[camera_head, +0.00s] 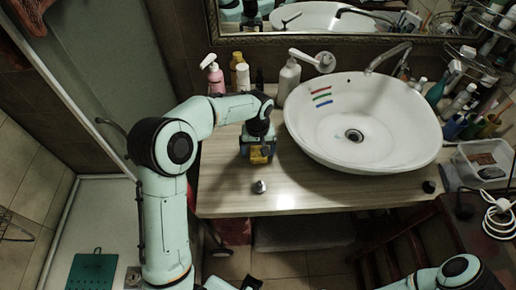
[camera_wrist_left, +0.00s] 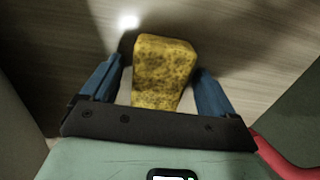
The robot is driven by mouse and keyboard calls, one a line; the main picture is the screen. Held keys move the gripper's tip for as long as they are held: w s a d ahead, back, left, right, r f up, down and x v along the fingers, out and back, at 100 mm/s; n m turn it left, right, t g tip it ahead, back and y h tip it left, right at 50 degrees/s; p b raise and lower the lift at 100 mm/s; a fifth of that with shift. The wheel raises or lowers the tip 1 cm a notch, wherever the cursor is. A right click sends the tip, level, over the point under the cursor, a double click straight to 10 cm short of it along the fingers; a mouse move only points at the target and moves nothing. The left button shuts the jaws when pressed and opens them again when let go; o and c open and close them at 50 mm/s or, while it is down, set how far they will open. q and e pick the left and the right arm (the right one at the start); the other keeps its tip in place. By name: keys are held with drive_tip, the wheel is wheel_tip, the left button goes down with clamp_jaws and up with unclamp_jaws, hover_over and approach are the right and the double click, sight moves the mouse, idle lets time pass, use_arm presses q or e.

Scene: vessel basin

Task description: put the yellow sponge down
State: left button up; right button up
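The yellow sponge (camera_wrist_left: 163,75) has dark speckles and stands between the two blue fingers of my left gripper (camera_wrist_left: 160,70) in the left wrist view. A gap shows between the sponge and the left finger; the right finger is close beside it, and I cannot tell if they touch. The gripper looks open around the sponge. In the head view my left gripper (camera_head: 258,146) points down over the wooden counter (camera_head: 330,195), left of the basin, with the sponge (camera_head: 260,157) low at its fingertips. Whether the sponge's underside touches the counter is hard to see. My right gripper is not seen.
The white basin (camera_head: 420,150) with red, green and blue marks (camera_head: 321,96) is to the right. A small metal piece (camera_head: 260,187) lies in front of the gripper. A pink bottle (camera_head: 215,79) and a white pump bottle (camera_head: 289,77) stand behind. The counter's front middle is clear.

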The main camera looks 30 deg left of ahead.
sight(258, 149)
use_arm(q)
drive_tip(key=shift+r, duration=0.35)
wheel_tip(258, 149, up, 12)
drive_tip(key=p, duration=0.1)
drive_tip(key=shift+f, duration=0.2)
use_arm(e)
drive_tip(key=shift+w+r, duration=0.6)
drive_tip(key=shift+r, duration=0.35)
